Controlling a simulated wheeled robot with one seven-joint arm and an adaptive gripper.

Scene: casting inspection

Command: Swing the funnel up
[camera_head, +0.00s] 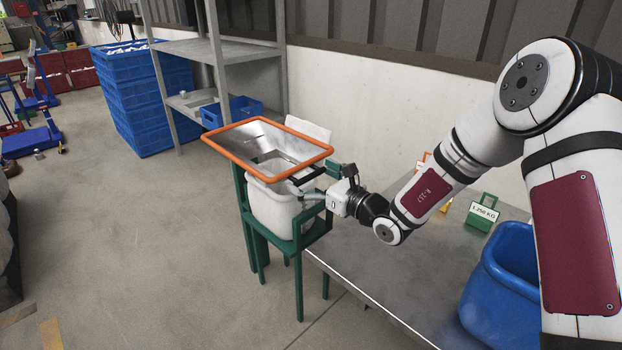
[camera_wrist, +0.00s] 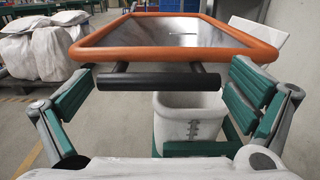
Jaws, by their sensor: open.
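The funnel (camera_head: 232,142) is a metal hopper with an orange rim, lying level over a white bin (camera_head: 272,206) in a green stand (camera_head: 299,262). In the wrist view the funnel's orange rim (camera_wrist: 180,56) spans the top, with a black handle bar (camera_wrist: 158,81) below its near edge. My gripper (camera_head: 306,190) is at the funnel's near right side. In the wrist view my open gripper (camera_wrist: 158,95) has its green-padded fingers apart on either side of the black bar. I cannot tell whether they touch it. The white bin (camera_wrist: 190,115) stands below.
A metal table (camera_head: 385,277) stands right of the stand, bearing a blue tub (camera_head: 503,283) and a green weight (camera_head: 482,214) marked 1.250 KG. Grey shelving (camera_head: 218,50) and stacked blue crates (camera_head: 148,100) stand behind.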

